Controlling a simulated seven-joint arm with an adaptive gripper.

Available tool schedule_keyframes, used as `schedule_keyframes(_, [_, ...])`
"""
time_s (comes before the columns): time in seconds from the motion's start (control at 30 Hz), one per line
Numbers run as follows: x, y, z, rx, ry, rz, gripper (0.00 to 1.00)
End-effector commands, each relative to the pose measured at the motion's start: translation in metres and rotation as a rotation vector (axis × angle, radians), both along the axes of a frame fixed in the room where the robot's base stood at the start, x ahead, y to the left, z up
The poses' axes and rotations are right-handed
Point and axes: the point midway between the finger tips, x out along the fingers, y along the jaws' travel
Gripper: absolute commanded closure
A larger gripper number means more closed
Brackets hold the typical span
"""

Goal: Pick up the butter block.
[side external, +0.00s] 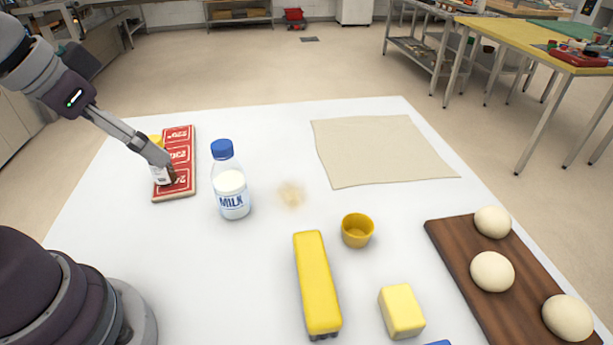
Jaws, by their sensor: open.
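The butter block (403,312), a small pale yellow block, lies on the white table near the front edge of the side view, right of centre. Nothing covers it. My gripper (168,166) is far from it, at the left of the table. It is open and reaches down in front of a small jar with a yellow lid (156,140), which it partly hides. I cannot tell whether the fingers touch the jar.
A red numbered board (180,143) lies by the gripper, beside a milk bottle (231,190). A wooden board (455,249) holds dough balls at right. A beige cloth (380,150) lies behind.

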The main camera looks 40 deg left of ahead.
Motion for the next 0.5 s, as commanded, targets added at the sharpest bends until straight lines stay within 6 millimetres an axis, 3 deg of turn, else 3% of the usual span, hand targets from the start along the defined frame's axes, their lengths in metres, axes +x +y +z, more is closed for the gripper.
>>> schedule_keyframes(0.37, [0.007, -0.006, 0.000, 0.002, 0.001, -0.031, 0.02])
schedule_keyframes(0.47, [0.034, -0.031, -0.005, 0.005, -0.001, -0.145, 0.02])
schedule_keyframes(0.5, [0.048, -0.048, -0.009, 0.006, -0.006, -0.211, 0.02])
